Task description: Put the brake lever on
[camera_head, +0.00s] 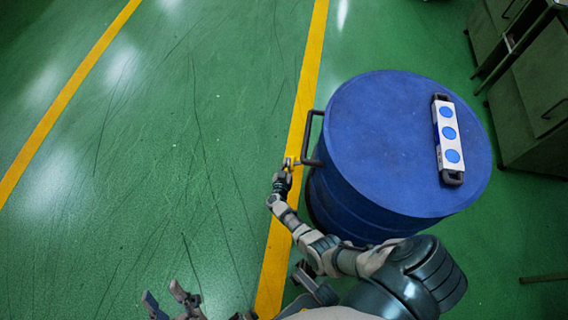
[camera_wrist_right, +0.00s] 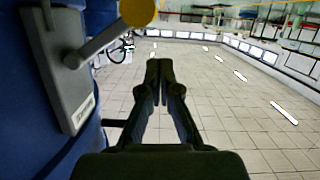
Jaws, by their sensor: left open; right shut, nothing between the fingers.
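The brake lever (camera_wrist_right: 105,40) is a grey arm with a yellow knob (camera_wrist_right: 138,11) at its end. It is mounted on a grey plate (camera_wrist_right: 62,70) on a blue side surface at the left of the right wrist view. My right gripper (camera_wrist_right: 160,68) is shut and empty, its fingertips below and right of the knob and apart from it in the picture. In the head view my right gripper (camera_head: 287,166) is beside the blue drum-shaped cart (camera_head: 385,130), near its dark handle (camera_head: 309,138). My left gripper (camera_head: 168,299) is open and empty at the bottom left.
A white mould (camera_head: 435,134) with blue discs and dark end handles lies on the cart's top. Green cabinets (camera_head: 535,100) stand at the right. The green floor (camera_head: 150,150) with yellow lines is clear at the left.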

